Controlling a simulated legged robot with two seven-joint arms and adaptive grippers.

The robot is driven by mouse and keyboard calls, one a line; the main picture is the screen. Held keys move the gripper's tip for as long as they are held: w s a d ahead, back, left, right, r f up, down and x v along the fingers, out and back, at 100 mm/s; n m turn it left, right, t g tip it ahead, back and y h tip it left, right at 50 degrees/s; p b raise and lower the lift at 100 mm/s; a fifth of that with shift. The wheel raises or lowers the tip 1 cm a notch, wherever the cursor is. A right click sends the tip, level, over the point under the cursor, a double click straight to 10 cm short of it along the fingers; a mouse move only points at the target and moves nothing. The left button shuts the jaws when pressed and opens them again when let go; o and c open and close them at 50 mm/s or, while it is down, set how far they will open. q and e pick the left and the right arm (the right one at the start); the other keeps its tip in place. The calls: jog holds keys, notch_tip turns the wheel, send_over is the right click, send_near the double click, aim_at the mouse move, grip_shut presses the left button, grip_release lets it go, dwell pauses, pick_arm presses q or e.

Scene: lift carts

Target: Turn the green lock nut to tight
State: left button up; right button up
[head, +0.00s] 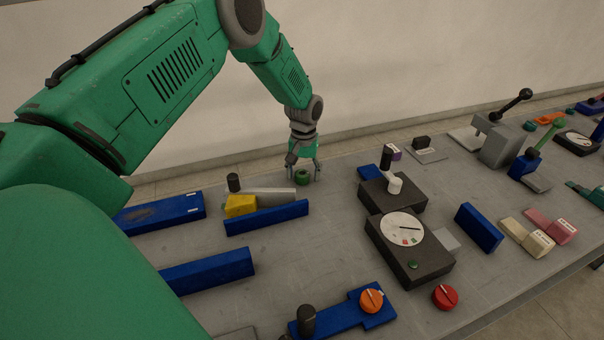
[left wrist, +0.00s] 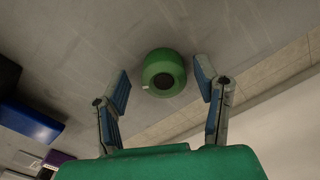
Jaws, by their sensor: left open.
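The green lock nut (head: 302,177) is a small round green piece near the far edge of the grey table. In the left wrist view the nut (left wrist: 164,73) shows a dark central hole and a small white mark on its rim. My left gripper (head: 304,173) points down at the nut from above. In the left wrist view the fingers of my left gripper (left wrist: 165,85) are spread apart, one on each side of the nut, with visible gaps in that view. Nothing is between them but the nut. My right gripper is not in view.
A yellow block (head: 240,206) and a blue rail (head: 267,217) lie left of the nut. A black box with a white dial (head: 402,229) stands to the right. A red knob (head: 445,297) and an orange knob (head: 371,300) are near the front. The pale wall rises behind the table.

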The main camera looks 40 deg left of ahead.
pick_arm(q)
jog(key=shift+d+r, duration=0.15)
jog(key=shift+d, duration=0.3)
jog(key=c, duration=0.3)
jog(key=shift+r, duration=0.1)
jog(key=c, duration=0.8)
jog(key=shift+s+a, duration=0.15)
jog(key=shift+a, duration=0.55)
jog(key=shift+c, duration=0.2)
jog(key=shift+a+f, duration=0.25)
jog(key=shift+f, duration=0.1)
jog(key=shift+d+r, duration=0.1)
jog(key=shift+d, duration=0.35)
